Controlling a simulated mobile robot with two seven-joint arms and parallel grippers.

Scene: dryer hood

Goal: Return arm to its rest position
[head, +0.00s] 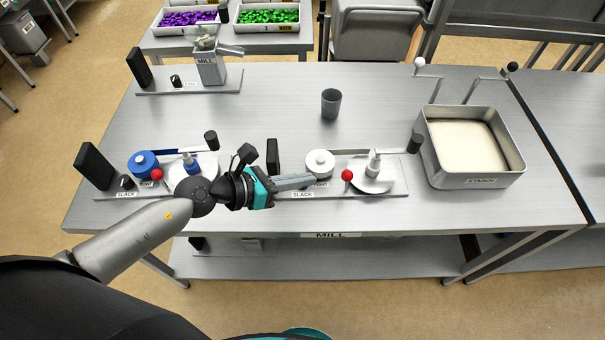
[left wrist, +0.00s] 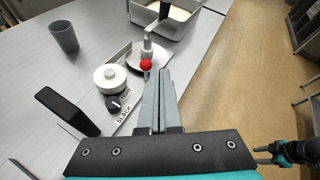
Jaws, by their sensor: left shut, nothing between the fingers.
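My left arm comes in from the left in the head view. Its left gripper (head: 311,181) is shut and empty, its grey fingers pointing right over the front of the right-hand SLACK board (head: 390,193). In the left wrist view the closed fingers (left wrist: 163,72) end near a red ball knob (left wrist: 146,65); I cannot tell whether they touch it. The head view shows a small gap between fingertips and red knob (head: 347,175). A black and teal part, apparently my right gripper (left wrist: 264,154), shows at the lower right of the left wrist view; its jaws are too small to judge.
A white round cap (head: 320,163) and a balance pan (head: 372,184) are close to the fingers. A left SLACK board with a blue cap (head: 143,163) lies under my forearm. The STARCH bin (head: 480,180) stands right, a grey cup (head: 331,103) behind.

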